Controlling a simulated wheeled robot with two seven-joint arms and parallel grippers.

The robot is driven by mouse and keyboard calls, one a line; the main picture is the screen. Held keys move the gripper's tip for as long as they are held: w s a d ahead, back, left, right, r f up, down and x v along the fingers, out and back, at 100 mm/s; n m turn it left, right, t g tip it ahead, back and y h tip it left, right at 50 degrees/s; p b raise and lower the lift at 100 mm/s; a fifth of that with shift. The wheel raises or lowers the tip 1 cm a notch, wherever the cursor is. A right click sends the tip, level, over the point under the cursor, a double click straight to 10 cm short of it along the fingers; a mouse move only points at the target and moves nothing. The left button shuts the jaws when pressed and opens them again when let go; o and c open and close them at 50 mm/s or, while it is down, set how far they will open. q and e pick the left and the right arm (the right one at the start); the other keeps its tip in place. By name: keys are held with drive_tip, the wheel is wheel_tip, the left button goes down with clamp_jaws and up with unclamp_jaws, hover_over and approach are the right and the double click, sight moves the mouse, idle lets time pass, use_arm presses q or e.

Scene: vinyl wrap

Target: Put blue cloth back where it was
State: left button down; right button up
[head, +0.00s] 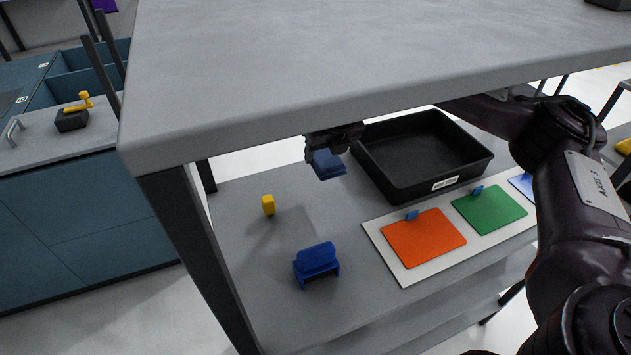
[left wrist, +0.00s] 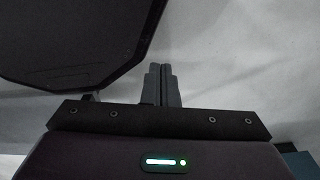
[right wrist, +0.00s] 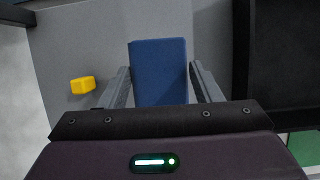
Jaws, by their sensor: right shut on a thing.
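A flat dark-blue piece, seemingly the blue cloth (head: 328,164), hangs from my right gripper (head: 335,148) above the grey lower shelf, left of the black tray. In the right wrist view the blue cloth (right wrist: 160,72) is a blue rectangle between the two fingers, which are shut on it. A blue holder-like object (head: 317,262) stands on the shelf, nearer the front and below the gripper in the head view. My left gripper shows only in the left wrist view (left wrist: 161,84), its fingers together with nothing seen between them.
A black tray (head: 385,183) stands right of the gripper. A white board (head: 400,262) carries orange (head: 425,238), green (head: 490,210) and blue squares. A yellow block (head: 268,205) stands left. The grey upper tabletop (head: 300,70) overhangs the shelf.

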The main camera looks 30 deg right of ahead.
sight(325, 166)
drive_tip(key=shift+w+f, duration=0.2)
drive_tip(key=f+b, duration=0.2)
drive_tip(key=f, duration=0.2)
drive_tip(key=shift+s+f, duration=0.1)
drive_tip(key=shift+s, duration=0.1)
drive_tip(key=shift+f+b, duration=0.45)
drive_tip(key=shift+f, duration=0.3)
wheel_tip(325, 166, down, 3)
drive_tip(key=shift+f, duration=0.35)
drive_tip(key=o, duration=0.9)
drive_tip(key=shift+w, duration=0.1)
use_arm(q)
wheel_tip(325, 166, down, 3)
drive_tip(key=shift+s+f, duration=0.15)
drive_tip(key=shift+f, duration=0.05)
use_arm(e)
drive_tip(key=shift+r, duration=0.1)
